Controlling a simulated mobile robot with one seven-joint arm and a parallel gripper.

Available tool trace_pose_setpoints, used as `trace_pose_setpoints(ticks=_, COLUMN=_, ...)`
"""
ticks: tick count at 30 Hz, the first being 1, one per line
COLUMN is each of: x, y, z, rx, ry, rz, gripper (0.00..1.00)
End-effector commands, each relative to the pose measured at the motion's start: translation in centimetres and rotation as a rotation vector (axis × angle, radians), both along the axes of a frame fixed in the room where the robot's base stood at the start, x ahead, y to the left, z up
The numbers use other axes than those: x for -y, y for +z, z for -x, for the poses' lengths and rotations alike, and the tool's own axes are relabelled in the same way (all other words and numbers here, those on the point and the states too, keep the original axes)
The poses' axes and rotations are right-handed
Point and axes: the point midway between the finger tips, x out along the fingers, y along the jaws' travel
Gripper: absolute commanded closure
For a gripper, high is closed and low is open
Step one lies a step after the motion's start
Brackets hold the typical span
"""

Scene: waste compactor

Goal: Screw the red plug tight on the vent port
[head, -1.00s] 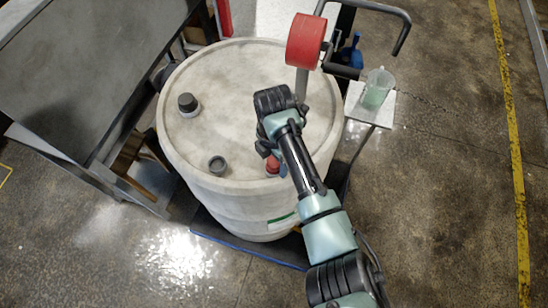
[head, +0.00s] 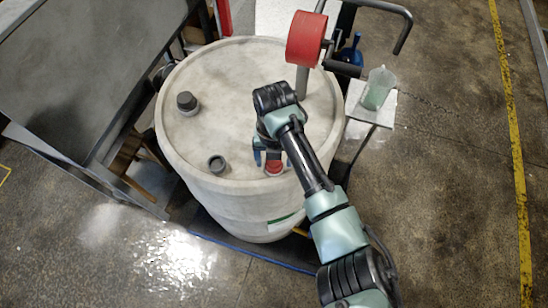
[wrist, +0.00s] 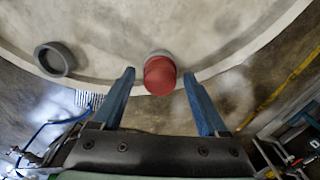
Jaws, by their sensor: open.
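The red plug (head: 274,168) is at the drum lid's near edge, and the wrist view shows it centred (wrist: 160,77). A pale grey neck (wrist: 158,54), which looks like the vent port, shows behind the plug; the plug appears to sit on it. How tight it is cannot be told. My gripper (wrist: 160,88) is open, with one blue finger on each side of the plug and a visible gap at both sides. In the head view my gripper (head: 272,158) is over the lid's near edge, its wrist partly hiding the lid behind.
The pale drum (head: 235,80) carries an open grey collar (head: 217,164) left of the plug and a dark-capped fitting (head: 187,103) farther back. A red wheel (head: 305,39) on a bent bar stands at the back right. A jug (head: 378,88) sits on a side shelf.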

Motion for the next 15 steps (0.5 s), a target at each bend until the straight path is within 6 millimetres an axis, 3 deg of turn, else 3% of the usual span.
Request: trace_pose_setpoints(ticks=15, x=0.15, y=-0.41, z=-0.34, rx=0.009, ry=0.364, rz=0.003, gripper=0.23)
